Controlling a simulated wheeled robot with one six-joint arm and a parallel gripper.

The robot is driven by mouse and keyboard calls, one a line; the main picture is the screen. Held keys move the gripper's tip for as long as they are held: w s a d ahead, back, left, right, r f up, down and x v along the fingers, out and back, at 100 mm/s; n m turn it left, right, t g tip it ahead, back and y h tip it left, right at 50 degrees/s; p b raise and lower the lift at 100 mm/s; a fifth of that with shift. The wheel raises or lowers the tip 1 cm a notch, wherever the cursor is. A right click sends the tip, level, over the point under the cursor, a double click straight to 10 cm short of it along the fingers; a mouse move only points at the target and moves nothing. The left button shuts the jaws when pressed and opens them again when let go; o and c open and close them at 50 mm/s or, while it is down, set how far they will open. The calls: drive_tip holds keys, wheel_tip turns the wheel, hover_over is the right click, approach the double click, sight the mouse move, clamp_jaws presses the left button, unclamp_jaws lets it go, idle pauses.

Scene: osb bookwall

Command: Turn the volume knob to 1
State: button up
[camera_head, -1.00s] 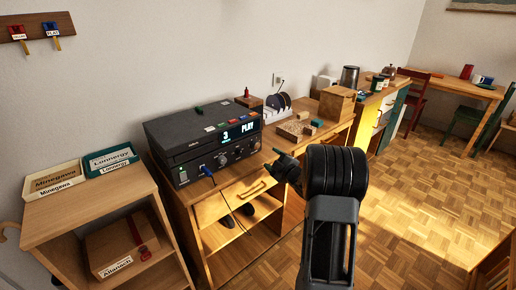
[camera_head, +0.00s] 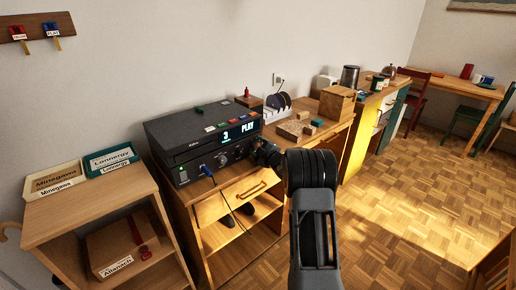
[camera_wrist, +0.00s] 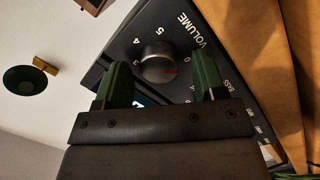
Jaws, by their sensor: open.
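The player stands on a wooden cabinet (camera_head: 225,205) with a drawer and open shelf. A blue plug and cable (camera_head: 207,170) are at its front. A disc rack (camera_head: 278,114) and wooden box (camera_head: 337,103) stand to the right, labelled trays (camera_head: 54,181) to the left.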

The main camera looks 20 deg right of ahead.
drive_tip(key=shift+c, duration=0.2)
drive_tip(key=c, duration=0.9)
drive_tip(key=shift+m, duration=0.4)
drive_tip(key=m+p, duration=0.2)
drive_tip(key=m, duration=0.1)
drive_tip(key=m+p, duration=0.1)
drive_tip(key=shift+r+m+g, duration=0.25)
drive_tip(key=shift+m+g, duration=0.05)
drive_tip(key=shift+d+f+m+g+p, duration=0.1)
drive_tip(key=shift+m+g+p, duration=0.2)
drive_tip(key=shift+m+p, duration=1.65)
drive_tip(key=shift+m+b, duration=0.35)
drive_tip(key=shift+m, duration=0.2)
drive_tip(key=o, duration=0.9)
